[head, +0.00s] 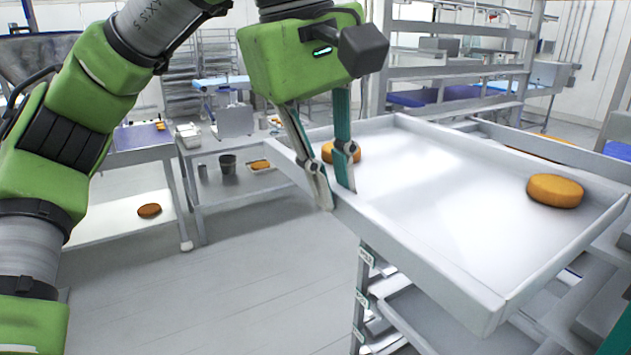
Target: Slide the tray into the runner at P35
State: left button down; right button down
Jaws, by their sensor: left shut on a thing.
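A wide, shallow white tray (430,170) lies at the right in the head view, roughly level. An orange-brown round (555,190) sits on its right part. A second round (329,153) sits near its left end, partly behind my gripper's fingers. My left gripper (338,196) is shut on the tray's near left rim, one finger outside and one inside. A rack upright (362,285) with small labels stands below the tray; I cannot read which is P35. My right gripper does not show.
Lower shelves (425,325) stick out under the tray. Another round (542,148) shows beyond the tray's far rim. A metal table (235,185) with a dark cup (228,165) stands behind at the left. The floor (210,290) at lower left is clear.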

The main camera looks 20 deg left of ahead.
aim_at(439, 174)
pick_arm(q)
jog(key=shift+w+d+p, duration=0.35)
jog(key=shift+w+d, duration=0.35)
jog(key=shift+w, duration=0.25)
jog(key=shift+w+d+p, duration=0.3)
jog(key=shift+w+d, duration=0.4)
jog(key=shift+w, duration=0.2)
jog(key=shift+w+d+p, duration=0.55)
jog(key=shift+w+d, duration=0.2)
jog(key=shift+w, duration=0.3)
jog(key=shift+w+d+p, duration=0.5)
jog(key=shift+w+d, duration=0.25)
jog(key=shift+w, duration=0.3)
jog(key=w+d+p, duration=0.1)
jog(key=w+p, duration=0.1)
jog(key=w+d+p, duration=0.2)
jog(key=shift+w+d+f, duration=0.15)
jog(key=shift+w+d, duration=0.05)
jog(key=shift+w, duration=0.1)
jog(key=shift+w+d+f+p, duration=0.2)
jog(key=shift+w+d+p, duration=0.45)
jog(key=shift+w+p, duration=0.35)
jog(key=shift+d, duration=0.1)
jog(key=shift+s+a+b+x, duration=0.15)
jog(key=shift+b+x, duration=0.35)
jog(key=shift+x, duration=0.25)
jog(key=shift+s+a+b+x, duration=0.1)
jog(key=shift+s+b+x, duration=0.05)
jog(key=shift+b+x, duration=0.45)
